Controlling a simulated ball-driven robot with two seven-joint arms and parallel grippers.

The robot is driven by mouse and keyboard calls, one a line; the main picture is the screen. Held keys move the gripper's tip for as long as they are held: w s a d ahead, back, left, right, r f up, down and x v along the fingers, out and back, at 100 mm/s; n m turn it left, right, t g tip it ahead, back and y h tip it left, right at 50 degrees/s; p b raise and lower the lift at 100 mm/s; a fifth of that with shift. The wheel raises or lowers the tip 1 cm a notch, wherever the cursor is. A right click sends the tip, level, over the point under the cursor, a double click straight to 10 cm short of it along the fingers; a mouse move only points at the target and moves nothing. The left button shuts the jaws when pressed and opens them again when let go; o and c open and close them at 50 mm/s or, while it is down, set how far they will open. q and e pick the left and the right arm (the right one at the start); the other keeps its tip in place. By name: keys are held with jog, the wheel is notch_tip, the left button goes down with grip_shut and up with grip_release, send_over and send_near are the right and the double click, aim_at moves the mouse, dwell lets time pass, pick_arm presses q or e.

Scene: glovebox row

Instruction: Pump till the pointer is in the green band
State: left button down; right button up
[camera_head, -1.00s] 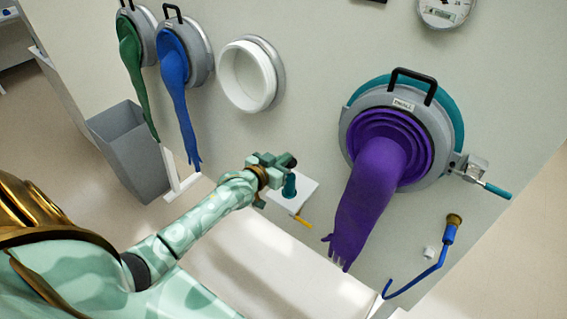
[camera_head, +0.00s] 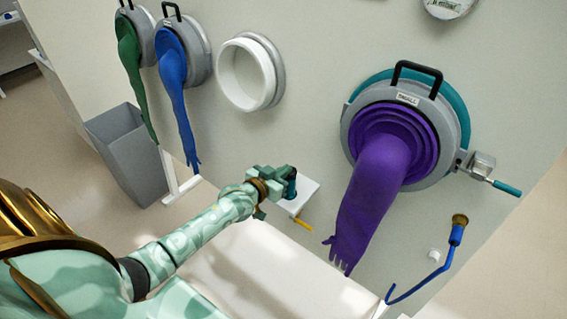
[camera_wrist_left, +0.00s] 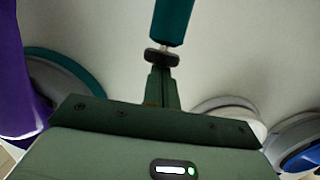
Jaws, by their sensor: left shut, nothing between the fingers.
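The hand pump is a white block (camera_head: 313,190) low on the wall with a teal upright handle (camera_head: 291,183) and a yellow lever (camera_head: 303,222). My left gripper (camera_head: 288,175) is shut and empty, right beside the teal handle. In the left wrist view the teal handle (camera_wrist_left: 173,20) rises on a thin metal rod just beyond my shut fingers (camera_wrist_left: 162,62); I cannot tell whether they touch. A round white gauge (camera_head: 450,5) is cut off by the top edge, so its pointer and green band are not visible. My right gripper is out of view.
A purple glove (camera_head: 375,185) hangs from a port to the right of the pump. Green (camera_head: 133,65) and blue (camera_head: 174,85) gloves, an empty white ring (camera_head: 246,75) and a grey bin (camera_head: 130,150) are left.

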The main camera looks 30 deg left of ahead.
pick_arm(q)
jog(key=shift+s+f, duration=0.1)
jog(key=shift+f, duration=0.1)
notch_tip(320, 180, up, 5)
jog(key=p, duration=0.5)
jog(key=d+v, duration=0.1)
jog(key=v, duration=0.8)
jog(key=shift+s+a+p, duration=0.3)
jog(key=shift+s+a, duration=0.15)
jog(key=shift+a, duration=0.05)
jog(key=shift+f, duration=0.25)
dwell(1.1)
